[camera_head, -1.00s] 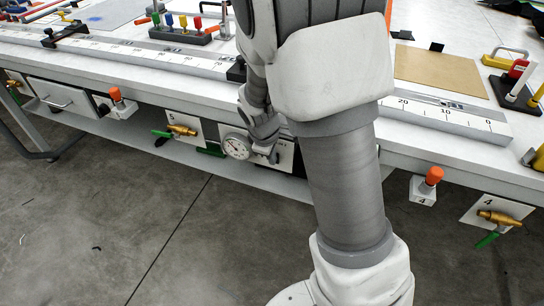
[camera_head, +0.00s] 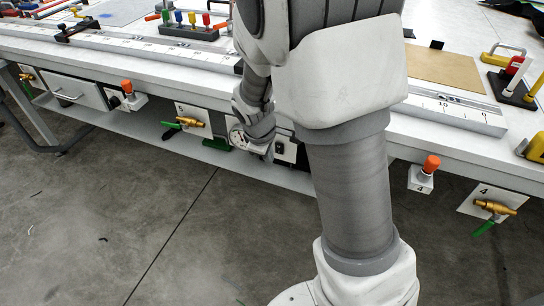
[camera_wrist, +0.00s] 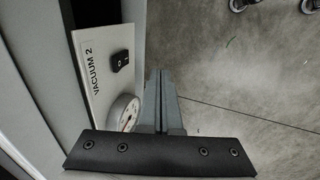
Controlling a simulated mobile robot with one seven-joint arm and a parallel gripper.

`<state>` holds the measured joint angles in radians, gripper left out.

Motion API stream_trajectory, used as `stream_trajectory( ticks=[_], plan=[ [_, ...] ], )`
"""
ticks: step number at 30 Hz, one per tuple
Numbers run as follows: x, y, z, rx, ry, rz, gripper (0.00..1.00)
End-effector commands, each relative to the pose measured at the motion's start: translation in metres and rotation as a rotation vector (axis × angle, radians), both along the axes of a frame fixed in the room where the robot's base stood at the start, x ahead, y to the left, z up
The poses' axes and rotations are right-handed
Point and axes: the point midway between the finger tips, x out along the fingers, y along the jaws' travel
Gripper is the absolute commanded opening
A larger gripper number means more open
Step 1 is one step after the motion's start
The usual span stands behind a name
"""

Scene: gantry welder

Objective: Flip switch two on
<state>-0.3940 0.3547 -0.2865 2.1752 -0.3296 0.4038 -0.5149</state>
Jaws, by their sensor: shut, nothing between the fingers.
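A black rocker switch (camera_wrist: 121,60) sits on a light plate marked "VACUUM 2" (camera_wrist: 95,72), on the table's front side. In the head view the plate's dark switch (camera_head: 281,148) shows just right of my wrist. My gripper (camera_wrist: 160,73) is shut and empty. In the wrist view its fingertips are right of the switch and a little lower in the picture, with floor behind them. They appear apart from the switch. In the head view my arm hides most of the gripper.
A round dial gauge (camera_wrist: 124,113) is beside the plate, close to my fingers. A brass valve with a green handle (camera_head: 190,122) is farther left under the table edge. An orange-topped button box (camera_head: 424,174) and another valve (camera_head: 494,207) are right. The floor in front is clear.

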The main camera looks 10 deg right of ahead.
Motion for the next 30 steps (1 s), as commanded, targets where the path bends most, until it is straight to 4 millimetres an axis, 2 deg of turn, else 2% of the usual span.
stream_trajectory(
  ticks=[1, 3, 9, 12, 30],
  plan=[
    [-0.005, 0.004, 0.016, 0.001, -0.002, 0.003, 0.0],
    [-0.012, 0.009, 0.028, 0.001, -0.002, 0.004, 0.0],
    [-0.027, 0.019, 0.054, 0.0, -0.001, 0.0, 0.0],
    [-0.031, 0.022, 0.061, -0.001, 0.001, 0.0, 0.0],
    [-0.034, 0.023, 0.065, -0.001, 0.0, -0.001, 0.0]
  ],
)
